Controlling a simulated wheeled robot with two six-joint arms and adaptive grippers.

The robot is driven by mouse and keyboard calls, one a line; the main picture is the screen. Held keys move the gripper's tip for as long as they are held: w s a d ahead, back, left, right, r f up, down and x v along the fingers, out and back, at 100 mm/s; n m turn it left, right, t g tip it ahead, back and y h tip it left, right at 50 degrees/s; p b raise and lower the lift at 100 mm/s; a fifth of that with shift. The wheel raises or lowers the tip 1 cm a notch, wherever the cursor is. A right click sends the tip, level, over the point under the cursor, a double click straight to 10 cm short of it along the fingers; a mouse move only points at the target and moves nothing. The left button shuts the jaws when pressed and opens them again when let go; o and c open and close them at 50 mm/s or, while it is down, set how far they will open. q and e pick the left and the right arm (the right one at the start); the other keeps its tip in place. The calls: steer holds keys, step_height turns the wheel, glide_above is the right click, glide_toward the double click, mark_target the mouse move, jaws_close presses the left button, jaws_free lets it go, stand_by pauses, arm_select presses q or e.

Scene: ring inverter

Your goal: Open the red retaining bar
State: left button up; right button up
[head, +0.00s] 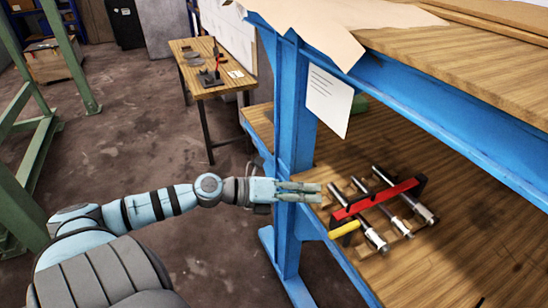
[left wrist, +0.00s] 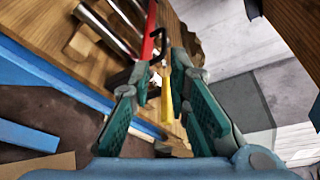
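The red retaining bar (head: 377,198) lies across several metal rods (head: 370,232) on the wooden shelf. Its yellow handle (head: 344,230) sticks out at the near left end. My left gripper (head: 318,192) is at the shelf's left edge, to the left of the bar and apart from it in the head view. In the left wrist view its fingers (left wrist: 163,78) are spread, with the yellow handle (left wrist: 166,98) showing in the gap beyond them; I see no grip on it. The red bar (left wrist: 149,32) shows past the fingertips there. My right gripper is not in view.
A blue post (head: 292,110) of the workbench stands right beside my left gripper. The upper bench top (head: 470,60) overhangs the shelf. A small wooden table (head: 205,70) with tools stands behind.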

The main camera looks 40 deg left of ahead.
arm_select(q)
steer(key=w+a+f+n+t+y+p, duration=0.1)
steer(key=a+f+n+t+y+p, duration=0.1)
steer(key=a+f+n+y, duration=0.4)
steer(key=a+f+n, duration=0.4)
steer(key=a+n, duration=0.1)
steer(key=shift+w+a+f+n+t+y, duration=0.2)
steer(key=shift+w+n+t+y, duration=0.1)
steer(key=shift+n+y, duration=0.1)
